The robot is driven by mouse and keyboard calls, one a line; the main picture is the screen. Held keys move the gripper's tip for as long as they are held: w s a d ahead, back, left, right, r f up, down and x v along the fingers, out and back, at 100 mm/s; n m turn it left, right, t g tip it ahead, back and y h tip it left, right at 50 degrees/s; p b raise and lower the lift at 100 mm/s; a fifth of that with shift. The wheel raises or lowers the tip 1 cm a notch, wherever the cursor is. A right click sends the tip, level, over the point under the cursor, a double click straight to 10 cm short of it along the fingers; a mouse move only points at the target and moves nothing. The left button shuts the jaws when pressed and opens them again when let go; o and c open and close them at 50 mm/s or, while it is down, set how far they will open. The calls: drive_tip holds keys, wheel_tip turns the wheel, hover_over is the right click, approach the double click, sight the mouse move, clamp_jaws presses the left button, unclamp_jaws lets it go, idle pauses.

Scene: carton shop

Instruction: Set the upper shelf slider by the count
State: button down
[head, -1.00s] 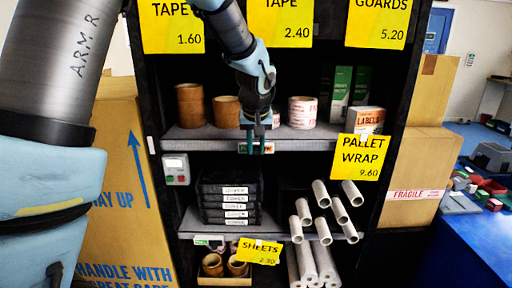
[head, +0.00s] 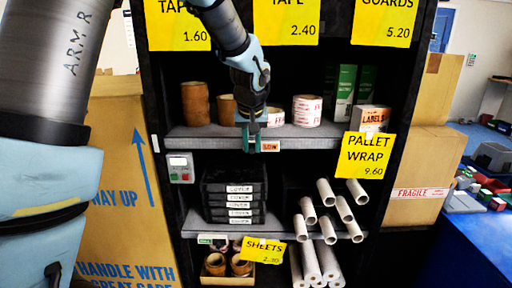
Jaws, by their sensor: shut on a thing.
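The upper shelf slider sits on the grey front edge of the upper shelf (head: 340,138). An orange sign reading what looks like LOW (head: 270,146) shows just right of my gripper (head: 250,140). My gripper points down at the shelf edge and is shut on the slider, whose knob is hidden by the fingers. On the shelf stand a tall brown tape stack (head: 195,103), a shorter brown roll (head: 227,110), and red-and-white tape (head: 307,111), with another red-and-white roll (head: 276,117) partly behind my gripper.
Green boxes (head: 346,92) and a LABELS box (head: 371,119) stand at the shelf's right. A lower shelf slider (head: 212,240) shows green. Below are black covers (head: 236,195) and white tubes (head: 328,192). A yellow PALLET WRAP sign (head: 365,155) hangs at the front right.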

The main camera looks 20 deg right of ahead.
drive_tip(key=shift+w+a, duration=0.15)
drive_tip(key=shift+a, duration=0.05)
drive_tip(key=c, duration=0.7)
unclamp_jaws()
drive_tip(key=b+v, duration=0.2)
drive_tip(key=v, duration=0.8)
drive_tip(key=shift+a+r+b, duration=0.1)
drive_tip(key=shift+r+b, duration=0.2)
drive_tip(key=shift+r, duration=0.05)
